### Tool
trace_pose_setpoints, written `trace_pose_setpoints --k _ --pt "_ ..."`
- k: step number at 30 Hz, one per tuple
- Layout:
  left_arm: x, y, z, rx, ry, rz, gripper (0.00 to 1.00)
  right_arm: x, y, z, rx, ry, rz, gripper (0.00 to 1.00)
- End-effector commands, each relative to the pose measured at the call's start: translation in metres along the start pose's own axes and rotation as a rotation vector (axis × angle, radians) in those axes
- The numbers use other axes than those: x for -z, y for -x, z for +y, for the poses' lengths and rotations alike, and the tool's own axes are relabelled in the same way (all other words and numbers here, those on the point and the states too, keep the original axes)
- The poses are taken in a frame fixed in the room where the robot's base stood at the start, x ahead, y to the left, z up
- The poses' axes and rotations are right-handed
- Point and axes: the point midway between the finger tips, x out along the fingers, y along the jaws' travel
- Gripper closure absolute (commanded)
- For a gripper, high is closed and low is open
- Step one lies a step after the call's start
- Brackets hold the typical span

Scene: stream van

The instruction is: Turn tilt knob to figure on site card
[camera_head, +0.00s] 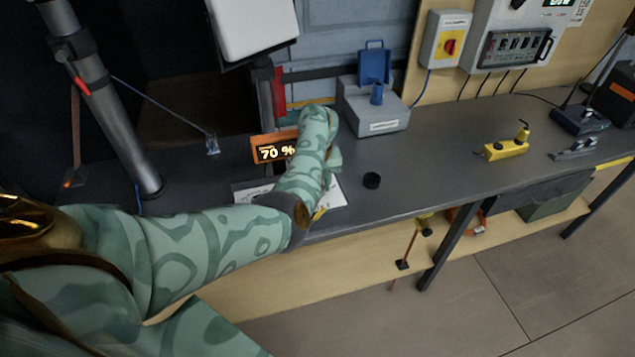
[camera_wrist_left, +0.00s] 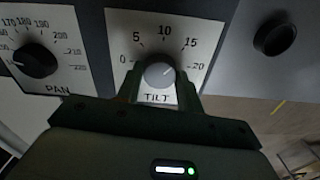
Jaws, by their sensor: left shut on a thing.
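The tilt knob (camera_wrist_left: 159,75) is a small grey round knob on a white plate (camera_wrist_left: 118,22) marked TILT, with figures from 0 at left through 5, 10 and 15 to 20 at right. A faint mark on the knob seems to point to the upper right; its exact reading is unclear. My left gripper (camera_wrist_left: 160,86) is shut on the knob, one dark finger at each side. In the head view my left arm hides the gripper and knob. I cannot make out a site card with a readable figure. My right gripper is not in view.
A black pan knob (camera_wrist_left: 38,61) sits left of the tilt plate. A grey box (camera_head: 377,115) with a blue lid and a yellow device (camera_head: 506,149) stand on the dark bench.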

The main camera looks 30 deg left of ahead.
Motion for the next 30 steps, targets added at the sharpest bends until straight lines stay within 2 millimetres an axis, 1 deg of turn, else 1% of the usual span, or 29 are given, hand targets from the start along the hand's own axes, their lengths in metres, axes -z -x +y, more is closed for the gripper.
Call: trace_pose_setpoints --k 12,13,14,15,23,25,28,30 --pt "0.0 0.0 0.0 0.001 -0.009 0.0 0.86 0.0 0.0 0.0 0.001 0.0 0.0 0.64" --pt "0.0 0.0 0.0 0.001 -0.009 0.0 0.6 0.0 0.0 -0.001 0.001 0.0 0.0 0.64" --pt "0.0 0.0 0.0 0.001 -0.008 0.0 0.52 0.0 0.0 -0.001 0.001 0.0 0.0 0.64" --pt "0.0 0.0 0.0 0.001 -0.008 0.0 0.41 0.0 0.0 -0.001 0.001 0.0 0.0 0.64" --pt "0.0 0.0 0.0 0.0 -0.008 0.0 0.41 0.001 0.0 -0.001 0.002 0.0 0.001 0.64" --pt "0.0 0.003 0.0 0.001 -0.008 -0.001 0.41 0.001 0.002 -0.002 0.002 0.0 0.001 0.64" --pt "0.0 0.016 -0.001 0.002 -0.007 -0.003 0.41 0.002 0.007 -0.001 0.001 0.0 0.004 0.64" --pt "0.0 0.031 -0.001 0.003 -0.007 -0.003 0.41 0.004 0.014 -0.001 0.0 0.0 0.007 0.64"
